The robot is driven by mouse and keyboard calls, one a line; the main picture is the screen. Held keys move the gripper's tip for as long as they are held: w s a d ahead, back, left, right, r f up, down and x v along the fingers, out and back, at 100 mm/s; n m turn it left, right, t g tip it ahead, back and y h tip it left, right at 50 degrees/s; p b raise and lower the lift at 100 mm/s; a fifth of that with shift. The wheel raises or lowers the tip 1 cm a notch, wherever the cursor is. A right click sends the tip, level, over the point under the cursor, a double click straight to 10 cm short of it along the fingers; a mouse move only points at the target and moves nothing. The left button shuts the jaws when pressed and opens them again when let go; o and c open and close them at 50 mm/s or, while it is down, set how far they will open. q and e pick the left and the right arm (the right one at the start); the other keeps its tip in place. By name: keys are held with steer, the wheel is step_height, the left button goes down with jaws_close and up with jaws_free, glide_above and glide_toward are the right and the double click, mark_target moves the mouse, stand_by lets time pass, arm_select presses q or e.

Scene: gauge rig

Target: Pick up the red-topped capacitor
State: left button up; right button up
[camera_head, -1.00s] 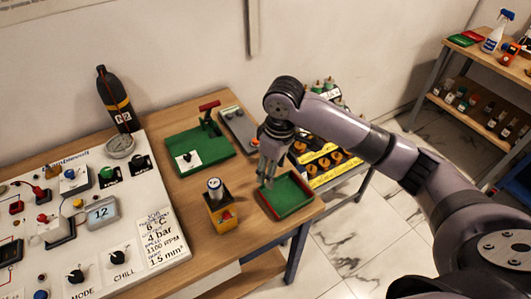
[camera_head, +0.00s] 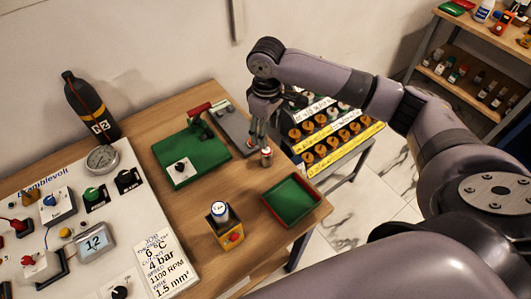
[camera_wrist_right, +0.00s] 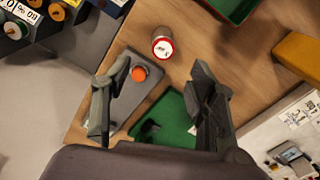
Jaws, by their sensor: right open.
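A small can-like capacitor with a red edge and a pale labelled face (camera_wrist_right: 162,47) stands on the wooden table. In the head view it shows as a small upright cylinder (camera_head: 266,157) just beside the fingertips. My right gripper (camera_head: 257,137) is above the table's back right part, pointing down. In the right wrist view its fingers (camera_wrist_right: 162,75) are spread wide with nothing between them, and the capacitor lies just beyond the line of the tips. My left gripper is not in view.
A grey plate (camera_head: 236,130) with an orange disc (camera_wrist_right: 138,74) lies close by. A green fixture (camera_head: 205,160) is left of it. A red-rimmed green tray (camera_head: 291,201) and a yellow box (camera_head: 229,237) holding a blue-and-white cylinder (camera_head: 219,210) are nearer. A rack (camera_head: 340,140) stands behind right.

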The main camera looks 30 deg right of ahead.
mark_target(267, 151)
step_height(267, 151, down, 4)
steer(key=shift+s+r+p, duration=0.1)
steer(key=shift+r+p, duration=0.05)
steer(key=shift+p, duration=0.2)
step_height(267, 151, down, 3)
steer(key=shift+f+p, duration=0.15)
steer(key=shift+p, duration=0.25)
step_height(267, 151, down, 4)
steer(key=shift+s+a+f+p, duration=0.1)
steer(key=shift+s+f+p, duration=0.1)
steer(key=shift+p, duration=0.7)
steer(key=shift+f, duration=0.25)
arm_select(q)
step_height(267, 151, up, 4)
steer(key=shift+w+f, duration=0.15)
arm_select(e)
steer(key=shift+c, duration=0.4)
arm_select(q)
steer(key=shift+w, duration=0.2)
arm_select(e)
jaws_close()
